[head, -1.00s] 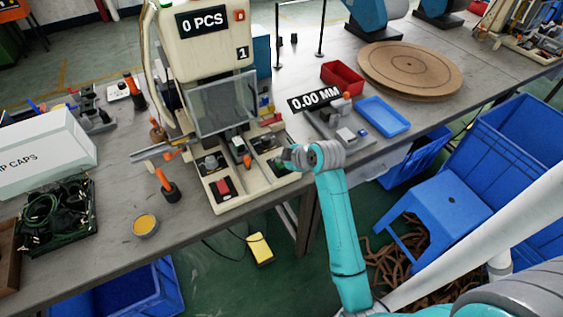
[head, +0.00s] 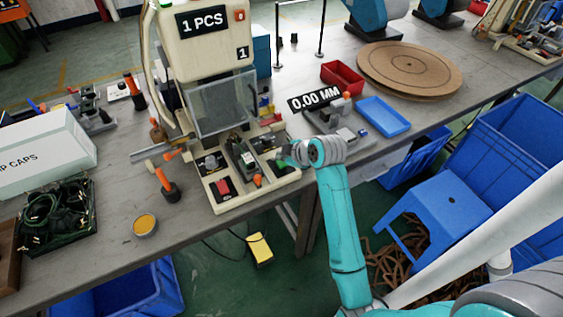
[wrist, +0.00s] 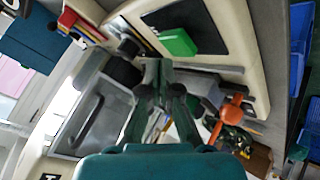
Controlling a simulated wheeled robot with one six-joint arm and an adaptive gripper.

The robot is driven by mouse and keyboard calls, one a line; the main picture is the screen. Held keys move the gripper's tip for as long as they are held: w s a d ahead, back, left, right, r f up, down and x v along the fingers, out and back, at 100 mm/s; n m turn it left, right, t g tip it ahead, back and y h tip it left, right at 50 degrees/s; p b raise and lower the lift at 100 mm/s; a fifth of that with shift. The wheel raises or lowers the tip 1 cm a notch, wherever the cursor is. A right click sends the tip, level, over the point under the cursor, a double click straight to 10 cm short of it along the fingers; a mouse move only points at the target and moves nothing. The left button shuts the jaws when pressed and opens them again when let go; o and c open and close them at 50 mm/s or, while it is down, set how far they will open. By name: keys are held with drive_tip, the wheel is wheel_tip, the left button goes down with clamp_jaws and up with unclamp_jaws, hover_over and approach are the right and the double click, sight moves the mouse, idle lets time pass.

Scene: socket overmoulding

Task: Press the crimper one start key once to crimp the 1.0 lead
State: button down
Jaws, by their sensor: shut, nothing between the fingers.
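Crimper one (head: 212,58) is a cream machine on the bench, marked "1", with a counter display (head: 202,20) reading "1 PCS". The green start key (wrist: 178,42) sits on a dark panel of its base in the wrist view; in the head view a little green shows beside my fingertips. My gripper (head: 287,157) is shut and empty at the right front of the base. In the wrist view its fingertips (wrist: 163,68) are close to the key; I cannot tell whether they touch. An orange-ended piece (head: 257,180) lies at the front middle of the base.
A red key (head: 224,187) is on the base's left front. An orange-handled tool (head: 168,185) stands left of it. A gauge reading "0.00 MM" (head: 314,98), a red bin (head: 342,74) and a blue tray (head: 383,116) are to the right. A clear guard (head: 222,103) covers the press.

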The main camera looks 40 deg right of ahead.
sight(282, 163)
drive_tip(key=shift+r, duration=2.55)
